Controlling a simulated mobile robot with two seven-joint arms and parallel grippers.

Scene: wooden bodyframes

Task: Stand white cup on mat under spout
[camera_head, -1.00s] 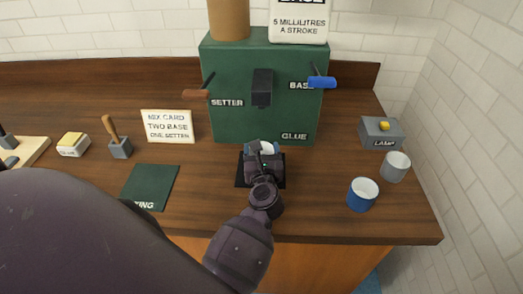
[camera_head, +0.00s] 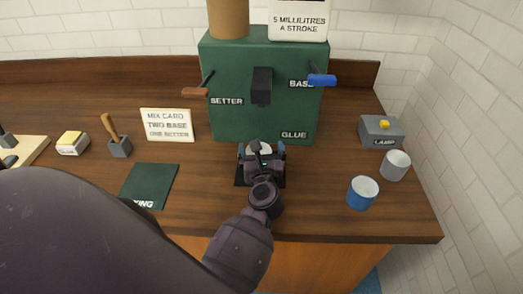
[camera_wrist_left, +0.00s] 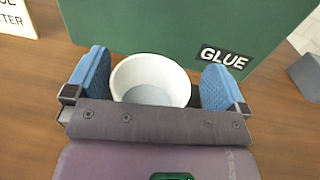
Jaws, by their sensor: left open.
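The white cup (camera_head: 259,149) stands upright at the dark mat (camera_head: 241,176) in front of the green dispenser (camera_head: 220,120). It is below the black spout (camera_head: 261,88). My left gripper (camera_head: 261,152) is open around the cup. In the left wrist view, the cup (camera_wrist_left: 150,82) sits between the blue fingers of the gripper (camera_wrist_left: 153,85), with a small gap on each side. The cup looks empty. My gripper hides part of the mat and the cup's near side. My right gripper is not in view.
A blue cup (camera_head: 362,193) and a grey cup (camera_head: 396,165) stand at the right, near the lamp box (camera_head: 381,132). A dark green mat (camera_head: 150,185) and a mix card (camera_head: 167,125) are at the left. Setter (camera_head: 195,92) and base (camera_head: 321,80) levers flank the spout.

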